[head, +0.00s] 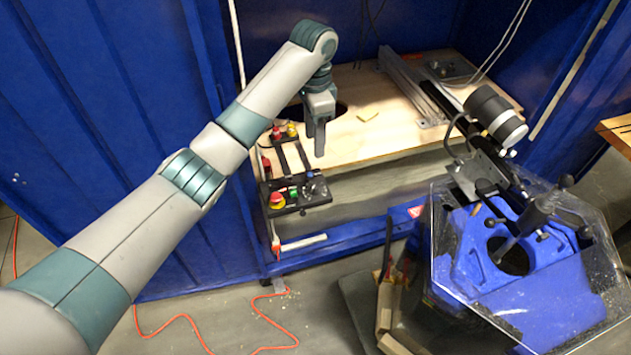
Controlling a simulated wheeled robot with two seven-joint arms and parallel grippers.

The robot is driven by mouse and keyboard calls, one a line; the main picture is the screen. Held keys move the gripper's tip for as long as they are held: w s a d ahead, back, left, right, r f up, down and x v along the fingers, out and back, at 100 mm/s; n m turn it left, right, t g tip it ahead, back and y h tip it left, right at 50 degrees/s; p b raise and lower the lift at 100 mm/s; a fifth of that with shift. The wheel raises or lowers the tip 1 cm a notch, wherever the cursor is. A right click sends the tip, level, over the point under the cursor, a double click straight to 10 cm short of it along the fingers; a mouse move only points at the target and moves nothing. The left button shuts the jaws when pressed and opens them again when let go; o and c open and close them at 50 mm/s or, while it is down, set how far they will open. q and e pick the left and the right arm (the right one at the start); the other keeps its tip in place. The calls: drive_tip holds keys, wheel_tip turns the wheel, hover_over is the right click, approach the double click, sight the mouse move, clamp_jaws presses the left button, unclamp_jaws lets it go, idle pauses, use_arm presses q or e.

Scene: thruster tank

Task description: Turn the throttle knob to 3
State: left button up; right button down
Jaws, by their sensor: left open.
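A small black control box (296,195) is fixed at the front left edge of the wooden bench. It carries a red button on a yellow base (277,200), a small green control (293,192) and a knob-like control (311,188) at its right. I take this last one for the throttle knob, but its marks are too small to read. My left gripper (318,148) points down above and slightly beyond the box, over the bench edge. It is open and empty, apart from the knob. My right gripper is not in view.
A second panel with red and yellow buttons (285,132) sits behind the box. A metal rail (415,88) lies on the wooden bench (385,128). A clear-topped tank (470,290) with a blue thruster mount stands at right. Blue walls enclose the bench; an orange cable (265,312) lies on the floor.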

use_arm(q)
drive_tip(key=shift+r, duration=0.2)
drive_tip(key=shift+f, duration=0.15)
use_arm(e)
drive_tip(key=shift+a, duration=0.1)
use_arm(q)
drive_tip(key=p, duration=0.1)
approach(315, 185)
wheel_tip(315, 185, down, 7)
drive_tip(key=shift+f+p, duration=0.1)
drive_tip(key=shift+p, duration=0.8)
drive_tip(key=shift+f, duration=0.75)
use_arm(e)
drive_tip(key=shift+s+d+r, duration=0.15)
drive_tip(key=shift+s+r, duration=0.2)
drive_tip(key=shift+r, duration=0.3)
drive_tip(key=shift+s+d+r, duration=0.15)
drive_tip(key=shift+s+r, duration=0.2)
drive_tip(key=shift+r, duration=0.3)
use_arm(q)
drive_tip(key=c, duration=1.1)
